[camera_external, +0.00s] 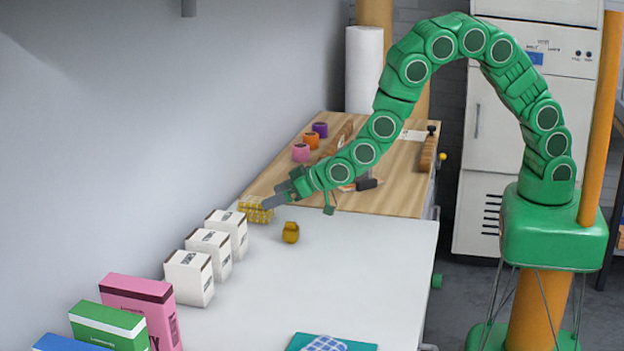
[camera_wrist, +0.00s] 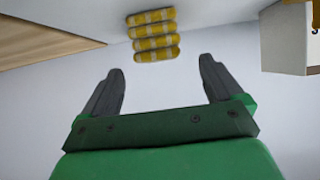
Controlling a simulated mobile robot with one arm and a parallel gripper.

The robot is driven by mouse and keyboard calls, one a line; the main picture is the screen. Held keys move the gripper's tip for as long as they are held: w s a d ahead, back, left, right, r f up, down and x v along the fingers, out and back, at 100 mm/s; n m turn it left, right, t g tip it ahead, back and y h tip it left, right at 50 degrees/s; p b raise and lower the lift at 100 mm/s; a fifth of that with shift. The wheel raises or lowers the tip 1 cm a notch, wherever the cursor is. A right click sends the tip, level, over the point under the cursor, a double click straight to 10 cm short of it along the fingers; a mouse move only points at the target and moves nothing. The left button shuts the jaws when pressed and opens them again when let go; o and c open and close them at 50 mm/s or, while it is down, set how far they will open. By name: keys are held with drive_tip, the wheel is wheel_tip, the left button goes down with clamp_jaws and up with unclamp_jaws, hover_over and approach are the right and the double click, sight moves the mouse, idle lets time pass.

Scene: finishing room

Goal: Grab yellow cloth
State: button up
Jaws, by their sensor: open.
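The yellow cloth (camera_external: 256,209) is a folded, yellow and white checked bundle. It lies on the white tabletop near the wall, by the edge of the wooden top. In the wrist view the cloth (camera_wrist: 153,35) is at the top centre, beyond the fingertips and apart from them.
Several white boxes (camera_external: 209,252) stand along the wall in front of the cloth. A small mustard-coloured object (camera_external: 291,232) stands to the right. A teal item (camera_external: 330,343) with a blue checked cloth lies at the front. The white tabletop (camera_external: 340,270) is mostly free.

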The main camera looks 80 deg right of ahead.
sight(263, 197)
drive_tip(key=shift+x, duration=3.8)
drive_tip(key=shift+c, duration=0.2)
drive_tip(key=c, duration=1)
drive_tip(key=shift+r, duration=0.1)
drive_tip(key=shift+r, duration=0.55)
drive_tip(key=s+r, duration=0.1)
drive_tip(key=r, duration=0.1)
drive_tip(key=s+r, duration=0.1)
drive_tip(key=r, duration=0.1)
drive_tip(key=s+d+r, duration=0.1)
drive_tip(key=s+r, duration=0.1)
drive_tip(key=r, duration=0.1)
drive_tip(key=shift+s, duration=0.1)
drive_tip(key=shift+d+v, duration=0.35)
drive_tip(key=shift+v, duration=1.35)
drive_tip(key=shift+d+v, duration=0.4)
drive_tip(key=shift+v, duration=1.3)
drive_tip(key=shift+d+v, duration=0.35)
drive_tip(key=shift+v, duration=1.35)
